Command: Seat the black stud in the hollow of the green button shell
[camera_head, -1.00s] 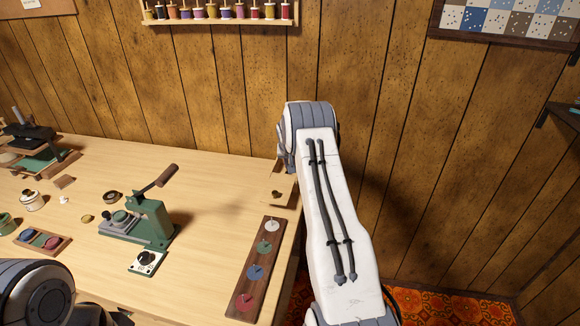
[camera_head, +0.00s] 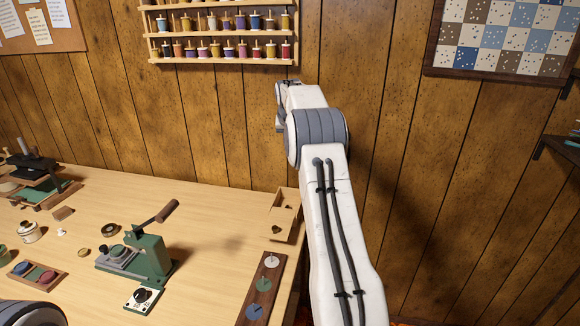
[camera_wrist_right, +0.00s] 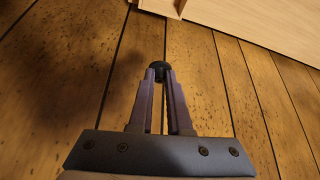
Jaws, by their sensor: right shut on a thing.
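In the right wrist view my right gripper (camera_wrist_right: 159,75) is shut on a small round black thing, apparently the black stud (camera_wrist_right: 159,69), held at the fingertips against the wood-panelled wall. In the head view my right arm reaches up and away past the table's right end, and its fingers are not clearly visible. A green disc (camera_head: 263,284) lies on a dark strip on the table. Another greenish disc (camera_head: 118,251) sits on the green press (camera_head: 148,257). I cannot tell which is the button shell, or see a hollow. My left gripper is out of view.
A pale wooden tray (camera_head: 284,233) stands at the table's right end beside my arm. A white plate with a black knob (camera_head: 142,298) lies in front of the press. A two-disc tray (camera_head: 37,273) is at left. A spool rack (camera_head: 222,33) hangs on the wall.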

